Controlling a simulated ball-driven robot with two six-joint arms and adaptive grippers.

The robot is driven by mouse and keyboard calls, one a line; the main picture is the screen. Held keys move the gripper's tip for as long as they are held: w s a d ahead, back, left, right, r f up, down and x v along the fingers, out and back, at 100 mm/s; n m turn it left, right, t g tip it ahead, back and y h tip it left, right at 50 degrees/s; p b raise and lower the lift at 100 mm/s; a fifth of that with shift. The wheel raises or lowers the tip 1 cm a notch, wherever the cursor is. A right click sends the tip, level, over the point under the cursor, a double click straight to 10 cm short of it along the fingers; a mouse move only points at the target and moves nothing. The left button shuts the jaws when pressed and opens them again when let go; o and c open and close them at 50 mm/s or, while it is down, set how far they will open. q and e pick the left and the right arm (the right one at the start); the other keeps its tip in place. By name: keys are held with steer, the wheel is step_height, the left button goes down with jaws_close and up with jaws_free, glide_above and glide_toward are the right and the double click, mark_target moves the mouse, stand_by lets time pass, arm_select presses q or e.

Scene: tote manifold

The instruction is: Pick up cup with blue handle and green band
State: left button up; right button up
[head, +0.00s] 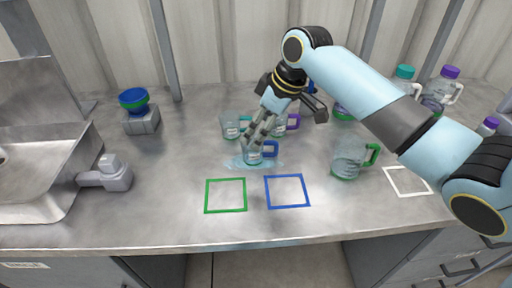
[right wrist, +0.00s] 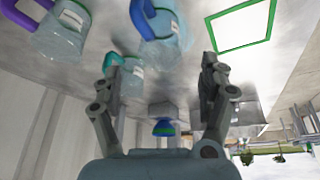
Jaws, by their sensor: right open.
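A clear cup with a blue handle (head: 254,156) stands on the metal counter in a pale blue patch, behind the two outlined squares. It also shows at the top of the right wrist view (right wrist: 160,45). I cannot make out a green band on it. My right gripper (head: 257,134) is open and empty, its fingers just above and behind this cup. In the right wrist view its two fingers (right wrist: 160,68) are spread apart, with the cup beyond and between their tips. My left gripper is not in view.
A green-handled pitcher (head: 347,160) stands to the right. Green (head: 207,196), blue (head: 287,207) and white (head: 408,193) outlined squares lie in front, empty. A sink (head: 45,135) is at left.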

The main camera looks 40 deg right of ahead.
mark_target(251, 142)
steer(key=shift+x, duration=0.9)
steer(key=x, duration=0.5)
steer(key=shift+w, duration=0.1)
steer(key=c, duration=1.2)
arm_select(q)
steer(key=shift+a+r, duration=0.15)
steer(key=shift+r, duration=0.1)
arm_select(e)
steer(key=shift+o, duration=0.2)
steer(key=shift+r, duration=0.15)
